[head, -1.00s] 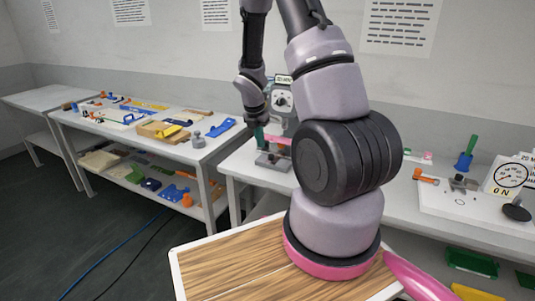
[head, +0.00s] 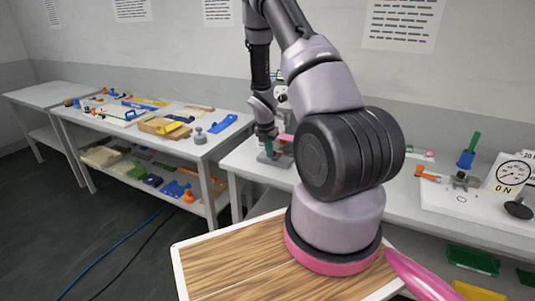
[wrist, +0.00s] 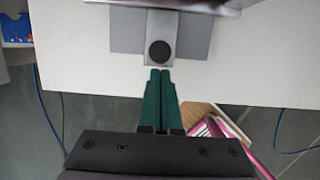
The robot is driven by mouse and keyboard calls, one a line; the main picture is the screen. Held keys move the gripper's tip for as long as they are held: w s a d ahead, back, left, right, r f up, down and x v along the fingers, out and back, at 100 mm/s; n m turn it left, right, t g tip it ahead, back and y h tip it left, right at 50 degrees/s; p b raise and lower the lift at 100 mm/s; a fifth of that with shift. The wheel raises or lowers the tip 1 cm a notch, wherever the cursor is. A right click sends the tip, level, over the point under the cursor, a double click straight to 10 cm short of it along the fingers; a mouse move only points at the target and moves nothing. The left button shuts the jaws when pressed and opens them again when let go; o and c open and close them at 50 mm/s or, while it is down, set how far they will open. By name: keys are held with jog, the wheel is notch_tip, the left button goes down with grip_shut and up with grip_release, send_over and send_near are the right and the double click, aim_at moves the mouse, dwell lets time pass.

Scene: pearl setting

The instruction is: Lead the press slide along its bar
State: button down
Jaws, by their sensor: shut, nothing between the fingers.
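The press stands on the right-hand bench behind my arm. Its grey base (head: 275,159) shows in the head view beside my gripper, and my arm hides much of its upper part. In the wrist view, a grey plate (wrist: 195,35) carries a lighter grey bar-like piece (wrist: 161,22) with a round black spot or knob (wrist: 160,52) at its near end. My gripper (wrist: 160,73) has green fingers, shut together and empty, with tips just short of the black round part. In the head view my gripper (head: 269,149) points down at the press. I cannot tell whether it touches.
A gauge board (head: 513,174) stands at the right of the bench, near a blue piece with a green handle (head: 468,152). A second bench (head: 160,125) at left holds several tools and blocks. The white bench top (wrist: 80,60) beside the press is clear.

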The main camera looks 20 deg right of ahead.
jog(key=shift+w+d, duration=0.7)
jog(key=shift+d, duration=0.25)
jog(key=shift+w+d, duration=0.7)
jog(key=shift+d, duration=0.2)
jog(key=shift+r, duration=0.1)
